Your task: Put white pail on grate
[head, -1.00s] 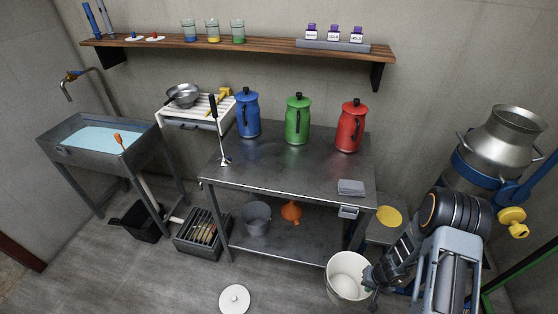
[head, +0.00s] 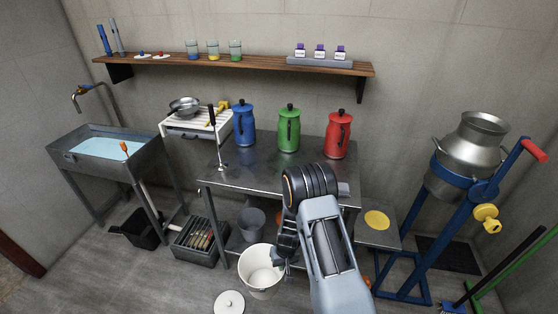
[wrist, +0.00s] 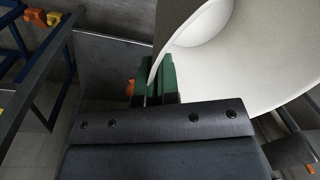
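The white pail (head: 260,272) is upright in front of the steel table, low over the floor; I cannot tell if it touches the floor. My gripper (head: 280,258) is at the pail's right rim. In the wrist view the green fingertips (wrist: 158,82) are shut on the wall of the pail (wrist: 255,60), one finger partly hidden behind it. A dark flat grate (head: 447,254) lies on the floor at the right, beside the blue stand, with nothing on it.
A white round lid (head: 229,303) lies on the floor close to the pail. The steel table (head: 255,178) stands behind the arm. The blue stand (head: 400,290) with the metal churn (head: 470,150) is between the pail and the grate. A slotted dark box (head: 200,240) stands left.

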